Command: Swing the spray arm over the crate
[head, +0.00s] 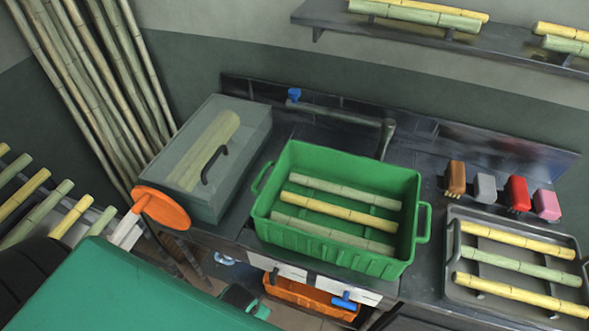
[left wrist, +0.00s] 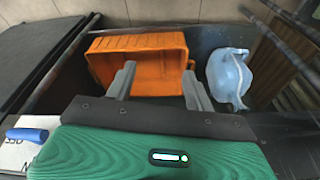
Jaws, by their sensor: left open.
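The spray arm (head: 340,112) is a dark grey pipe with a blue end (head: 294,95), behind the green crate. It runs left from an upright post (head: 386,138) along the back of the counter, and its blue end is beyond the crate's back left corner. The green crate (head: 337,252) stands on the counter with three cane stalks in it. My left gripper (left wrist: 158,82) is open and empty in the left wrist view, its fingers facing an orange bin below the counter. In the head view it is low, in front of the counter, with its fingers hidden. My right gripper is out of view.
A lidded clear box (head: 235,190) and an orange disc (head: 162,208) stand left of the crate. A grey tray (head: 462,290) and several coloured brushes (head: 517,192) are on the right. Below are the orange bin (head: 310,297), a blue-handled valve (head: 345,301) and a blue jug (left wrist: 229,75).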

